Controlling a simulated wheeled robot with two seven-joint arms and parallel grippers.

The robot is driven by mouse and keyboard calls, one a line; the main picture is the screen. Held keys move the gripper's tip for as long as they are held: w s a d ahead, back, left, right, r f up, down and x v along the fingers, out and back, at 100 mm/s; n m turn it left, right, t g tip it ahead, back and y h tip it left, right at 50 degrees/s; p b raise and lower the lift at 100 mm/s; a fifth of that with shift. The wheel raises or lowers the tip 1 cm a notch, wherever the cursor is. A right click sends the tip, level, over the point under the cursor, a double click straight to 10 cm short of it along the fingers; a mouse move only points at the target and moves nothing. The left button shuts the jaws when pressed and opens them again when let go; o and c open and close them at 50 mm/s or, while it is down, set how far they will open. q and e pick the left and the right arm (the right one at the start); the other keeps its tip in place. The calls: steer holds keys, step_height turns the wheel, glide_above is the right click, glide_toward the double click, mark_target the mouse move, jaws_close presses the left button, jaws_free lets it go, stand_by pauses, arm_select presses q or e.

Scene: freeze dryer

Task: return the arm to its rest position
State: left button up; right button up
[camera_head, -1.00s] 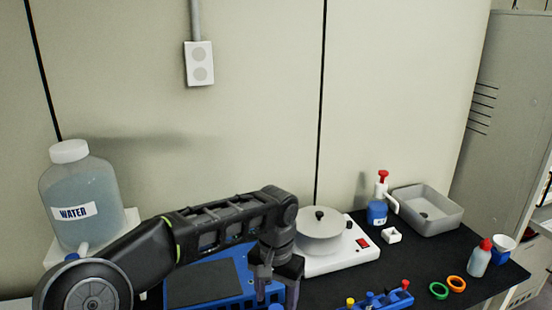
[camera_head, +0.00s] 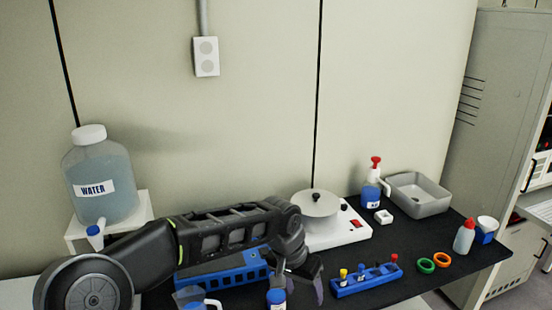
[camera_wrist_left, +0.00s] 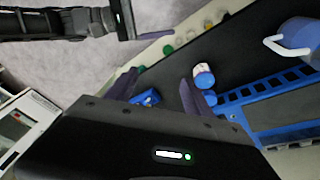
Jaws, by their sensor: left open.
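My left arm (camera_head: 230,228) comes in from the left in the head view, bent above the dark bench top. Its gripper (camera_head: 303,276) points down, left of a blue tube rack (camera_head: 365,278) and beside a small blue-capped bottle (camera_head: 277,299). In the left wrist view my left gripper (camera_wrist_left: 157,92) has its two fingers apart with nothing between them. A blue object and the dark bench show beyond the fingers. A black arm, apparently my right one, shows at the top left of the wrist view (camera_wrist_left: 70,22); its jaw state is unclear.
A water jug (camera_head: 100,185) stands on a white stand behind my left arm. A white device (camera_head: 335,229) with a round lid is behind the gripper. A blue perforated rack (camera_head: 225,275) and a clear jug (camera_head: 192,299) lie below the forearm. A grey basin (camera_head: 418,196) is at the back right.

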arm_select(q)
steer(key=s+d+f+n+h, duration=0.1)
steer(key=s+f+h, duration=0.15)
steer(key=f, duration=0.65)
steer(key=s+d+f+n+h, duration=0.1)
steer(key=s+f, duration=0.3)
steer(key=f, duration=0.5)
arm_select(e)
steer(key=s+d+f+n+g+h, duration=0.1)
steer(key=s+f+n+g+h, duration=0.3)
steer(key=s+f+n+h, duration=0.65)
arm_select(q)
steer(key=s+a+f+n+y, duration=0.1)
steer(key=s+a+f+n, duration=0.2)
steer(key=s+a+f, duration=0.5)
steer(key=s+a+f+n+g+y+b, duration=0.1)
steer(key=s+a+f+n, duration=0.2)
steer(key=s+a+f, duration=0.4)
steer(key=shift+s+a+f, duration=0.4)
steer(key=shift+s+f, duration=0.45)
steer(key=shift+s, duration=2.5)
arm_select(e)
steer(key=s+n, duration=0.7)
steer(key=s, duration=0.4)
steer(key=shift+a+f+t, duration=0.25)
steer(key=shift+a+t, duration=0.15)
